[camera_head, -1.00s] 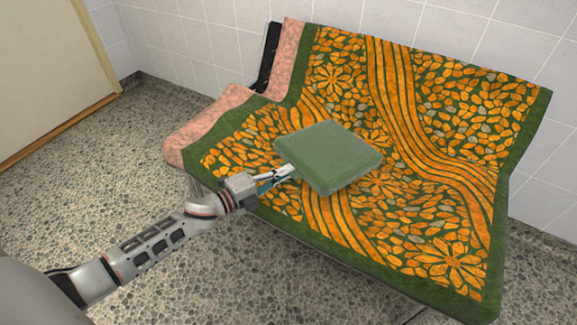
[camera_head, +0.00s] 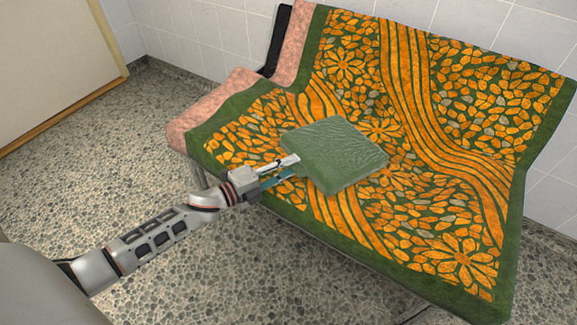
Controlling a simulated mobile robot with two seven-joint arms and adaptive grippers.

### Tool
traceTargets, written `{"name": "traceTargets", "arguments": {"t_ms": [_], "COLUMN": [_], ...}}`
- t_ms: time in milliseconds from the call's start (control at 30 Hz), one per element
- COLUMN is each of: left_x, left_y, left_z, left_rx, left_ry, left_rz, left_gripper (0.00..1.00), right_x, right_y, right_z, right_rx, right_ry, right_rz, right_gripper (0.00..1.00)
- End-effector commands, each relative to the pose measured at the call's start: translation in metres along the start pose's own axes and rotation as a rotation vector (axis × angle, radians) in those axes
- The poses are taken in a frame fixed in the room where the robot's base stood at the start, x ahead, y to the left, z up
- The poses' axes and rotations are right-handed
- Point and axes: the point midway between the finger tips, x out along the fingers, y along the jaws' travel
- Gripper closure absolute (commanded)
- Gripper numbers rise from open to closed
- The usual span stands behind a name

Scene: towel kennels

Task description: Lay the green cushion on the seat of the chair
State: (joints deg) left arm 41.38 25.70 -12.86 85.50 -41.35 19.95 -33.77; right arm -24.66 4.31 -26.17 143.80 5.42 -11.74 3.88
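The green cushion (camera_head: 336,155) is a square, flat pad. It lies on the seat of the chair (camera_head: 232,101), on top of a green and orange patterned towel (camera_head: 440,225) that covers most of the seat and backrest. My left gripper (camera_head: 296,167) is at the cushion's near left edge. Its two fingers are spread apart, and the tips are at or very close to that edge. Whether they still touch it cannot be told. My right gripper is not in view.
A pink pad shows at the chair's left side, with a black part (camera_head: 277,42) behind it. A tiled wall (camera_head: 200,35) stands behind. A door (camera_head: 55,65) is at upper left. The pebbled floor (camera_head: 90,180) is clear at left.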

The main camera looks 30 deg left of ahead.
Motion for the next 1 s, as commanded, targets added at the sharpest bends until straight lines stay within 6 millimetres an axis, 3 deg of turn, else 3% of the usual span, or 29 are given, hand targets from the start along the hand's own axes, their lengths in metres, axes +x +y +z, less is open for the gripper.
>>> {"name": "traceTargets", "arguments": {"t_ms": [33, 367, 800, 1000], "left_x": [-0.003, -0.018, -0.097, -0.117], "left_y": [0.01, 0.015, 0.009, 0.004], "left_z": [-0.002, -0.002, -0.001, -0.001], "left_rx": [-0.006, -0.009, -0.003, -0.002], "left_ry": [-0.001, -0.001, -0.002, -0.002], "left_rz": [0.015, 0.022, 0.016, 0.009], "left_gripper": [0.75, 0.75, 0.75, 0.75], "right_x": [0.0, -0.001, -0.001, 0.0], "right_y": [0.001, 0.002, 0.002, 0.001], "right_z": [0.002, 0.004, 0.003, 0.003], "right_rx": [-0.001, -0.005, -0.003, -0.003], "right_ry": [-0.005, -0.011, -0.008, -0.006], "right_rz": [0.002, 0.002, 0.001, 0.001], "right_gripper": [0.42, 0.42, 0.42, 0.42]}}
